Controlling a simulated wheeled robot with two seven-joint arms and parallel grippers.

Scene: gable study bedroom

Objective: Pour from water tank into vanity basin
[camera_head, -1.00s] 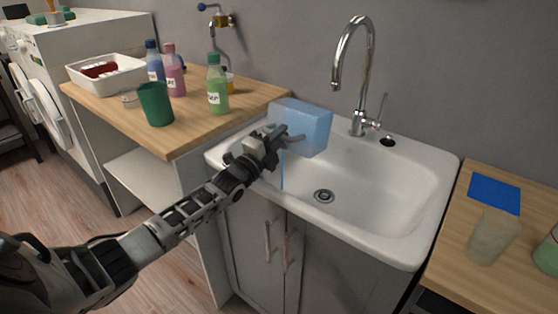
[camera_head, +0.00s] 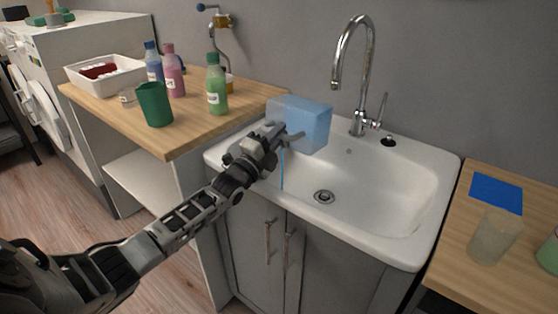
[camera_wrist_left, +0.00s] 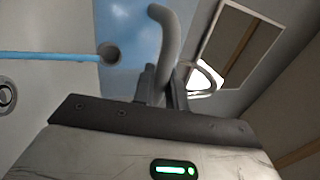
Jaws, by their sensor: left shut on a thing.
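The water tank (camera_head: 305,122) is a translucent blue box, tilted, above the left part of the white vanity basin (camera_head: 385,180). My left gripper (camera_head: 275,138) is shut on its grey curved handle, which shows in the left wrist view (camera_wrist_left: 170,35). A thin blue stream (camera_head: 282,170) falls from the tank, its lower end near the basin's front-left rim. I cannot tell whether it lands inside the bowl. In the left wrist view the stream (camera_wrist_left: 50,57) leaves a round opening in the tank. My right gripper is not in view.
A chrome faucet (camera_head: 359,80) stands behind the basin. On the left counter are a green cup (camera_head: 155,105), several bottles and a white tray (camera_head: 85,80). On the right counter are a blue cloth (camera_head: 495,193) and a translucent cup (camera_head: 495,238).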

